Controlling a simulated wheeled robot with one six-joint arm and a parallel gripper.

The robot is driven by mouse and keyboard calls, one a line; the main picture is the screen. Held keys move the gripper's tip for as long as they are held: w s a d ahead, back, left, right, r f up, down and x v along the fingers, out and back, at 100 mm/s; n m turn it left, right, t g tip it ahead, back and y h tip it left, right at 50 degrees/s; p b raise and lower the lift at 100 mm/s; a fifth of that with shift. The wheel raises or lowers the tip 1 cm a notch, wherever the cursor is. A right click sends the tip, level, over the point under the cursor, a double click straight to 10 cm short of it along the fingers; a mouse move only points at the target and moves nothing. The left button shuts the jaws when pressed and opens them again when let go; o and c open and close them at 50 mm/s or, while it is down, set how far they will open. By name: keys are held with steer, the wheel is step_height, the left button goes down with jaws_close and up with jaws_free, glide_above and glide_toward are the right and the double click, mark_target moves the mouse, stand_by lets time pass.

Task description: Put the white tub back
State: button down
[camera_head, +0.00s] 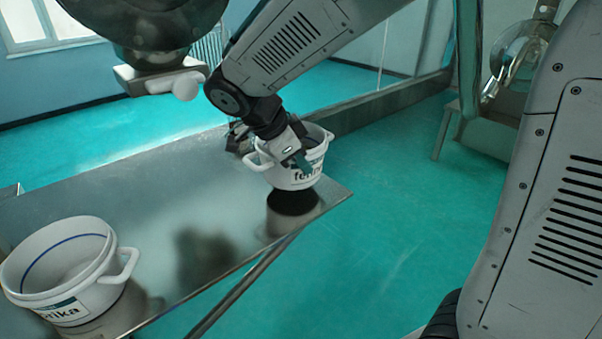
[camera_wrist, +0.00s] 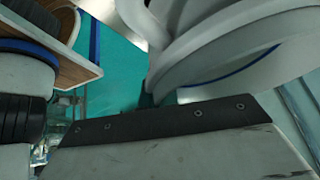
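One white tub (camera_head: 297,176) with a printed label and side handles is at my gripper (camera_head: 299,158), near the far right corner of the metal table (camera_head: 155,215). A dark patch on the table lies below this tub, and the tub appears slightly above the surface. My gripper reaches down over its near rim and appears shut on it; the fingertips are partly hidden. In the wrist view the tub's pale rim and wall (camera_wrist: 225,45) fill the upper right, close to the gripper body. A second white tub (camera_head: 65,265), open and empty-looking, stands upright at the table's near left.
The table between the two tubs is clear and shiny. Its right edge is close to the held tub, with teal floor (camera_head: 370,235) beyond. A round grey machine part (camera_head: 150,25) with a pale outlet overhangs the table's far side.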

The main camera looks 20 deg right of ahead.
mark_target(309, 183)
steer(key=shift+w+d+f, duration=0.15)
steer(key=shift+w, duration=0.3)
steer(key=shift+f, duration=1.65)
steer(key=c, duration=1.7)
jaws_free()
steer(key=shift+f, duration=0.1)
